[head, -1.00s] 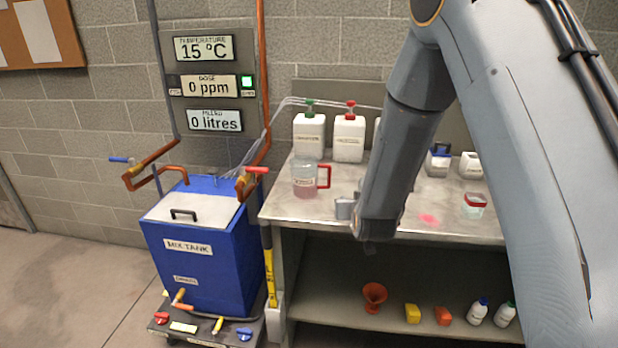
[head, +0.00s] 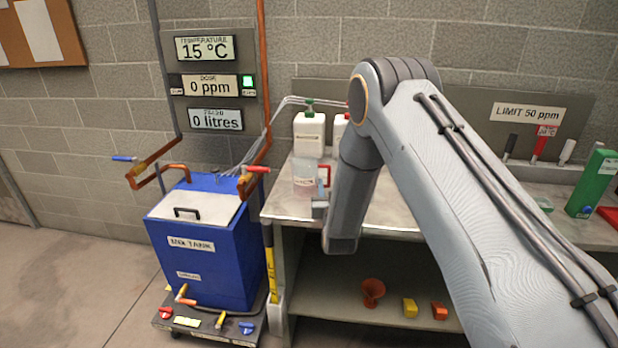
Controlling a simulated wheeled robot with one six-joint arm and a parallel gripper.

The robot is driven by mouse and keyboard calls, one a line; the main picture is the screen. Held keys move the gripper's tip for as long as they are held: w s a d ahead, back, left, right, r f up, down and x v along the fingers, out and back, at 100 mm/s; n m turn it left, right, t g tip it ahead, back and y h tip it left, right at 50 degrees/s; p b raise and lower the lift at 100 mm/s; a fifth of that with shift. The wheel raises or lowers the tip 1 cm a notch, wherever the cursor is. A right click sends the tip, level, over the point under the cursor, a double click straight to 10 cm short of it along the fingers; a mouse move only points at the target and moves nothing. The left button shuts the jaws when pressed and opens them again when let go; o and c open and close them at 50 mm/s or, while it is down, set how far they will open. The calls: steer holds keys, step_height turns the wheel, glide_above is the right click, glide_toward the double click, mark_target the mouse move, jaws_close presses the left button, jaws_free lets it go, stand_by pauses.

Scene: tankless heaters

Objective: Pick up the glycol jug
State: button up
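A clear jug (head: 306,178) with pinkish liquid, a small label and a red handle stands upright near the left end of the metal bench (head: 400,217) in the head view. Its label is too small to read, so I cannot confirm that it is the glycol jug. My gripper (head: 320,208) shows only as a small grey part just in front of the jug's lower right side. My arm hides the rest of it. I cannot tell whether its fingers are open or whether it touches the jug.
A white container with a green cap (head: 309,134) stands behind the jug, with a red-capped one (head: 339,128) beside it. The blue mix tank (head: 203,262) is left of the bench. An orange funnel (head: 372,291) sits on the lower shelf. A green container (head: 594,183) is at right.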

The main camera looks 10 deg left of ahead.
steer(key=shift+w+a, duration=0.2)
steer(key=shift+w, duration=0.8)
steer(key=shift+r, duration=0.1)
jaws_close()
steer(key=shift+s, duration=0.1)
